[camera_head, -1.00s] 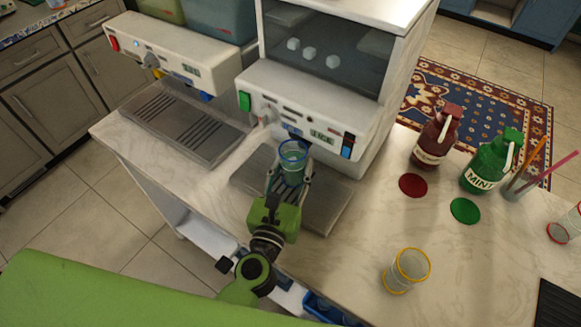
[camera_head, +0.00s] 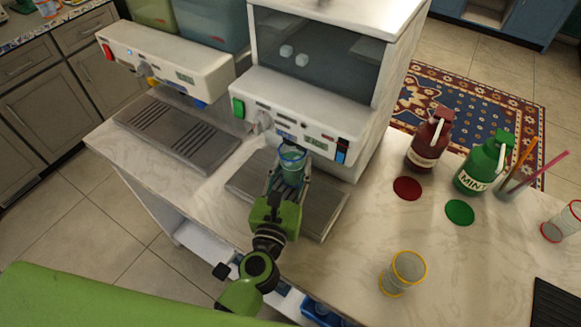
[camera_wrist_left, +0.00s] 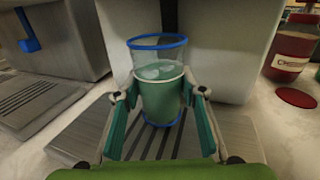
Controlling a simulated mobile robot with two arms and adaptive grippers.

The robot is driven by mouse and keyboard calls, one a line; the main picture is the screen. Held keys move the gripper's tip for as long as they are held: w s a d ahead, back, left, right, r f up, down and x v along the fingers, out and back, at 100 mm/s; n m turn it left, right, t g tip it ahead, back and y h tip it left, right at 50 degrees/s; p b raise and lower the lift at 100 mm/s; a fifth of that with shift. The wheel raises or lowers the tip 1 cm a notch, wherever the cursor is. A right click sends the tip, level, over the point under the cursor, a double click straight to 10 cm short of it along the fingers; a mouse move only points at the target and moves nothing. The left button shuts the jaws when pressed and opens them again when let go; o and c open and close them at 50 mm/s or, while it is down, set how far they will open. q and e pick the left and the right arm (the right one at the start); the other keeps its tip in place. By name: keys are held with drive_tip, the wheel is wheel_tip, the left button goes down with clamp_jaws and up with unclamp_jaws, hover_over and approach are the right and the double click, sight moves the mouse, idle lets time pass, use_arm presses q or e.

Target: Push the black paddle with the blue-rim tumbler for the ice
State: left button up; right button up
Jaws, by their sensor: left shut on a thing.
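The blue-rim tumbler (camera_head: 291,164) is clear and upright in front of the ice machine (camera_head: 300,112), above its grey drip tray (camera_head: 322,207). My left gripper (camera_head: 287,182) is shut on it, with a finger on each side. In the left wrist view the tumbler (camera_wrist_left: 160,57) holds a greenish fill with pale lumps on top, between the fingers of my gripper (camera_wrist_left: 160,108). A dark upright strip (camera_wrist_left: 169,17) shows behind its rim; I cannot tell whether this is the black paddle or whether the tumbler touches it. My right gripper is out of view.
A second dispenser (camera_head: 165,62) with a slatted tray (camera_head: 178,133) stands to the left. At the right are a red bottle (camera_head: 428,140), a green mint bottle (camera_head: 484,164), a yellow-rim tumbler (camera_head: 403,272) and a red-rim tumbler (camera_head: 562,222). The counter between them is partly clear.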

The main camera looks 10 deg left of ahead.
sight(284, 172)
use_arm(q)
drive_tip(key=shift+s, duration=0.1)
drive_tip(key=shift+s+a+b, duration=0.2)
drive_tip(key=shift+s+a, duration=0.1)
drive_tip(key=shift+s, duration=0.4)
drive_tip(key=shift+s+a+b, duration=0.2)
drive_tip(key=shift+s+a, duration=0.05)
drive_tip(key=shift+s, duration=0.4)
drive_tip(key=shift+s+a+b, duration=0.2)
drive_tip(key=shift+s+a, duration=0.1)
drive_tip(key=shift+s, duration=0.6)
drive_tip(key=shift+a, duration=0.1)
